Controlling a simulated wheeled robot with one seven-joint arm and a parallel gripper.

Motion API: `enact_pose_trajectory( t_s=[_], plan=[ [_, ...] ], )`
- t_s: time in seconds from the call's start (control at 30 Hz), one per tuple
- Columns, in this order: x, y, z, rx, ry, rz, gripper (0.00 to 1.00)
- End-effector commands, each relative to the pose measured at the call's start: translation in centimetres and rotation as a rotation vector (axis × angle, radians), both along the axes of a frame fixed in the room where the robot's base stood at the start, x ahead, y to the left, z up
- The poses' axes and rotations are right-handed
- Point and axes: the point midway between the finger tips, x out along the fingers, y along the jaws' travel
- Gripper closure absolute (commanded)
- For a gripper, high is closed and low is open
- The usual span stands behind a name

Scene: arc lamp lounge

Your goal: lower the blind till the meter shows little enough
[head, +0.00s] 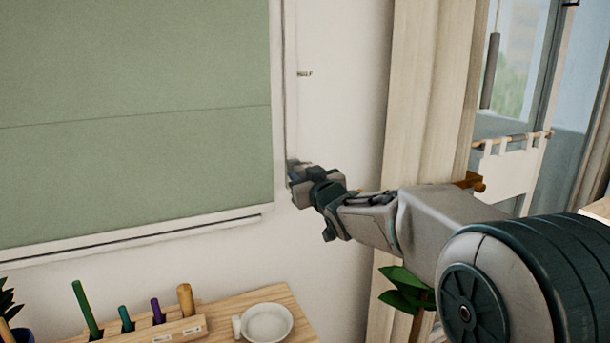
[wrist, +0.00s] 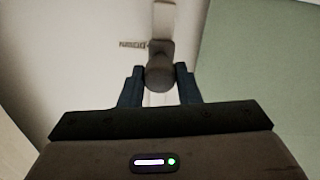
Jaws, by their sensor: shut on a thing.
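The green blind (head: 130,150) hangs at the left of the head view, with a pale bar (head: 150,235) along its lower edge. It also shows at the right of the wrist view (wrist: 265,75). A narrow pale vertical track (head: 290,90) runs beside its right edge. My gripper (head: 300,178) is at the lower visible part of this track. In the wrist view my gripper (wrist: 160,82) is shut on a rounded grey knob (wrist: 160,77), with one blue finger on each side. I see no meter in either view.
A small label (head: 304,74), seemingly reading "HALF", is on the wall beside the track. Below stands a wooden shelf (head: 290,300) with a white dish (head: 267,323) and a holder of coloured sticks (head: 165,330). A beige curtain (head: 425,100) hangs behind my arm. A leafy plant (head: 405,285) is under it.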

Motion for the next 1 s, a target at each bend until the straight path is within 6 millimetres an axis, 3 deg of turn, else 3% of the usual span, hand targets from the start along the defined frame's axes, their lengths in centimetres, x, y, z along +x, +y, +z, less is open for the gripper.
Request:
enact_pose_trajectory(
  t_s=[0.03, 0.37, 0.4, 0.47, 0.5, 0.83, 1.0],
  plan=[
    [0.0, 0.0, -0.9, 0.0, 0.004, -0.002, 1.0],
    [0.0, 0.0, -1.2, -0.003, 0.011, -0.002, 1.0],
    [0.0, 0.0, -1.2, -0.003, 0.011, -0.002, 0.68],
    [0.0, 0.0, -1.2, -0.003, 0.012, -0.001, 0.51],
    [0.0, 0.0, -1.2, -0.003, 0.01, -0.001, 0.48],
    [-0.3, -0.1, -0.8, -0.002, 0.002, 0.0, 0.48],
    [-2.0, -0.8, -0.6, -0.003, 0.0, -0.001, 0.48]
  ],
)
